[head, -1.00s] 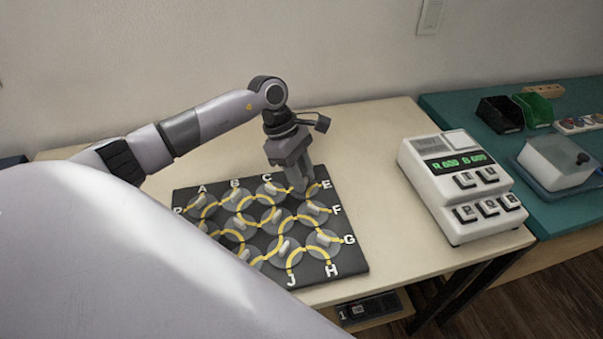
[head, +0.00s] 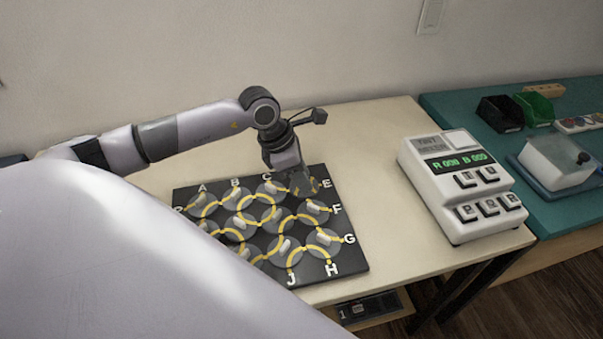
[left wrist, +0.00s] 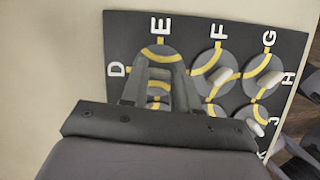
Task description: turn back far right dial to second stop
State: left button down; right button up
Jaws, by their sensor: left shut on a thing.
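The black board (head: 345,268) lies on the pale table, with round grey dials, white grips and yellow curved tracks, and letters along its edges. My left gripper (head: 303,190) points down at the far right dial (head: 314,186), beside the letter E, and is shut on its grip. In the left wrist view the gripper (left wrist: 162,68) straddles this dial (left wrist: 160,56) below E. The fingers hide the dial's grip and part of its yellow track, so I cannot tell its exact stop. My right gripper is not in view.
A white console (head: 465,187) with a green readout, a small screen and lettered keys stands right of the board. A teal bench (head: 560,220) beyond holds bins and a lidded tray. The neighbouring dial (head: 313,211) by F sits close to the gripper.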

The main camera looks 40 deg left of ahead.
pick_arm(q)
jog(key=n+y, duration=0.1)
jog(key=n, duration=0.1)
jog(key=shift+n+t, duration=0.3)
jog(key=shift+n, duration=0.1)
jog(key=n+y+b, duration=0.1)
jog(key=n, duration=0.1)
jog(key=shift+s+d+n+t, duration=0.1)
jog(key=shift+d+n+t, duration=0.05)
jog(key=shift+n+t, duration=0.2)
jog(key=n+y+b, duration=0.1)
jog(key=n, duration=0.2)
jog(key=shift+d+n+y+b, duration=0.1)
jog(key=shift+n+y+b, duration=0.25)
jog(key=shift+n, duration=0.5)
jog(key=c, duration=0.8)
grip_release()
jog(key=shift+c, duration=0.2)
